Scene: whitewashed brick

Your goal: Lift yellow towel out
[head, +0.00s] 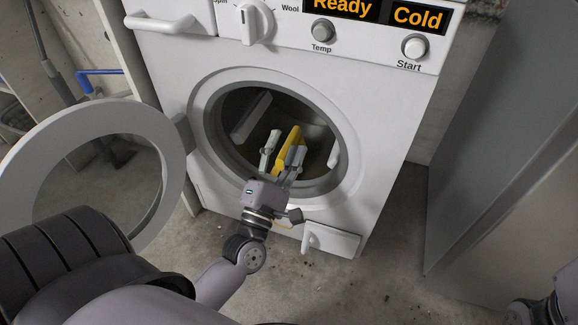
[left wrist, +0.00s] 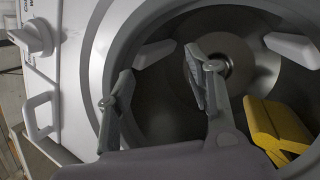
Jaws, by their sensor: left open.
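The yellow towel (head: 290,138) is inside the drum of the white washing machine (head: 380,110). It looks folded and lies low in the drum. It also shows at the right of the left wrist view (left wrist: 277,127). My left gripper (head: 281,154) reaches into the round door opening with its fingers apart. In the left wrist view the gripper (left wrist: 158,82) has nothing between its fingers, and the towel is outside them, to the right. In the head view one finger partly covers the towel. Part of my right arm shows at the lower right corner, without a clear gripper.
The machine's round door (head: 22,160) stands open at the left. The drum has pale paddles (left wrist: 292,48) on its wall. A small flap (head: 330,240) sticks out low on the front. A grey panel (head: 500,150) stands at the right, with bare floor before it.

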